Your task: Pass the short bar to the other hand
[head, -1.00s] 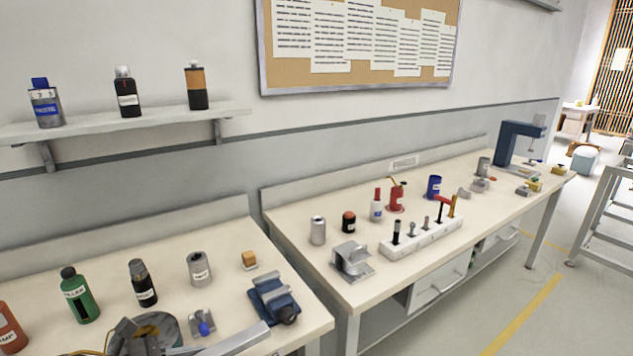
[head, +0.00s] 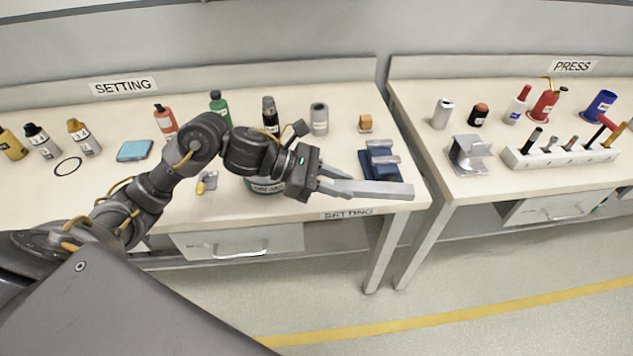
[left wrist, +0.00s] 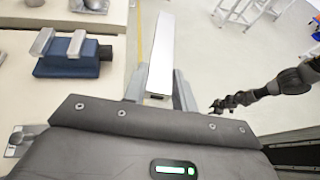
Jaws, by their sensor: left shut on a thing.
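The short bar (head: 372,189) is a flat, light-grey metal bar. My left gripper (head: 340,182) is shut on one end of it and holds it in the air in front of the left bench, its free end pointing right in the head view. In the left wrist view the bar (left wrist: 161,45) runs straight out from between the fingers (left wrist: 158,95), its far part over the floor. A dark arm that looks like my right one (left wrist: 265,92) comes in from the right there, apart from the bar. Its gripper end is too small to read. My right gripper is not in the head view.
A blue vise (head: 380,164) stands on the left bench (head: 110,190), just behind the bar. Several bottles and cans stand farther back. The right bench (head: 430,180) holds a metal stand (head: 468,153) and a tool rack (head: 560,155). The floor (head: 480,275) in front is clear.

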